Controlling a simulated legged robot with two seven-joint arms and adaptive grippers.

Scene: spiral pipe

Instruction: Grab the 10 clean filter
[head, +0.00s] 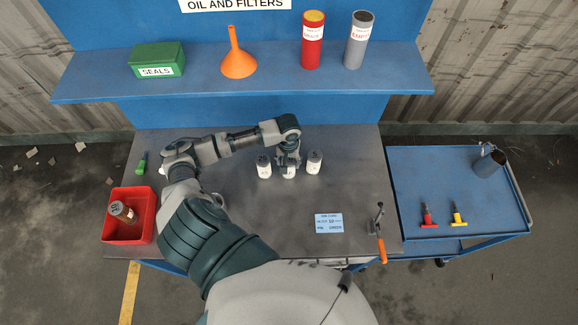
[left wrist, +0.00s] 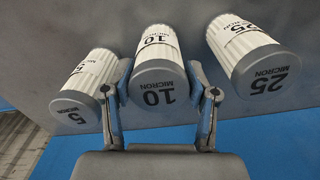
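Three white filters with grey caps stand in a row on the grey bench top. In the left wrist view their caps read 5 (left wrist: 80,95), 10 (left wrist: 158,88) and 25 micron (left wrist: 266,72). The 10 filter is the middle one, and its lower part also shows in the head view (head: 288,173). My left gripper (head: 288,158) is over it from above, with one finger on each side, close against its cap in the left wrist view (left wrist: 159,82). Whether both fingers press on it I cannot tell. My right gripper is not in view.
A blue card (head: 329,223) and an orange-handled tool (head: 380,240) lie at the right. A shelf (head: 240,90) runs behind. A blue cart (head: 450,180) stands right.

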